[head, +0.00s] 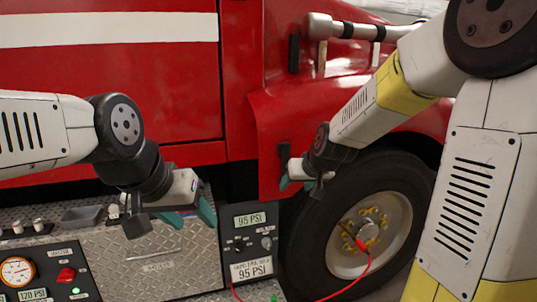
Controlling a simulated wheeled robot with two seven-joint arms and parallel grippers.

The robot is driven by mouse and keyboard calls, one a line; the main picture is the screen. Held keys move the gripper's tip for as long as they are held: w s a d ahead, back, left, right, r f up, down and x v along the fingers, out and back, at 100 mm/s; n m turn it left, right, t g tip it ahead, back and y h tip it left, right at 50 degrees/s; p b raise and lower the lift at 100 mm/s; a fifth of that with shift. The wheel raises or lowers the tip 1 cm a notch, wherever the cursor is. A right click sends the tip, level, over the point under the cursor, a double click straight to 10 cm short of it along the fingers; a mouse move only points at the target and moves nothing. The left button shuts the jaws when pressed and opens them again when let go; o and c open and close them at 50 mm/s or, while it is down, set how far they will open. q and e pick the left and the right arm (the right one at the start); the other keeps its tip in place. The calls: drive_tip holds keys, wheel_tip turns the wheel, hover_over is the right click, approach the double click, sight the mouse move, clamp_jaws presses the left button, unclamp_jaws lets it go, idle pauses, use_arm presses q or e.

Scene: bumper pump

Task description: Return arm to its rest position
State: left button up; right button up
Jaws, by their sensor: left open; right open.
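My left gripper (178,213) is open and empty, above the diamond-plate bumper (150,262) of the red fire truck (120,80). My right gripper (300,184) is open and empty, in front of the red fender, left of the wheel (364,225). Both grippers have teal fingertips. A red hose (350,285) with a red connector (361,244) reaches the wheel hub. A control box (250,243) reads 95 PSI on its display and 95 PSI on its label.
A panel with a round gauge (18,271), a red switch (66,274) and a 120 PSI label stands at lower left. A grey tray (82,216) and small knobs sit on the bumper top. The truck's side closes off the space behind both grippers.

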drive_tip(key=s+d+r, duration=0.2)
drive_tip(key=s, duration=0.6)
drive_tip(key=s+d+r+m+g, duration=0.1)
drive_tip(key=s+d+r, duration=0.1)
drive_tip(key=s, duration=0.6)
drive_tip(key=s+d+r+g, duration=0.1)
drive_tip(key=s+d+r, duration=0.1)
drive_tip(key=s, duration=0.7)
drive_tip(key=shift+h, duration=0.3)
